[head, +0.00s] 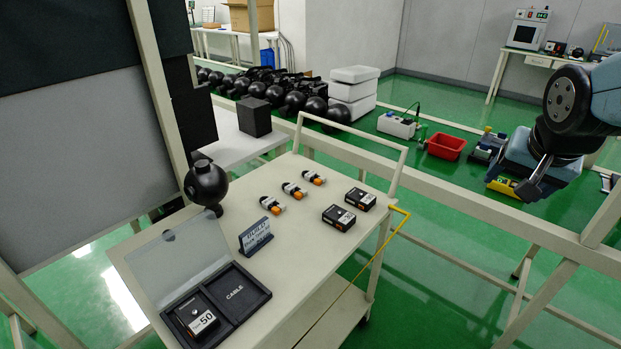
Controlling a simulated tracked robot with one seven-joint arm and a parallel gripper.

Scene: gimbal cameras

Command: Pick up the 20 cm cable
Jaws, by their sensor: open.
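My gripper (537,178) is open and empty at the right, high and well away from the cart.
Two black boxes with orange parts (348,209) lie right of the cables. A dark sign (255,236) and a black ball-shaped device (205,184) stand on the left side. A black block marked 50 (196,317) sits in the case. A cream rail frame (460,200) runs behind.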

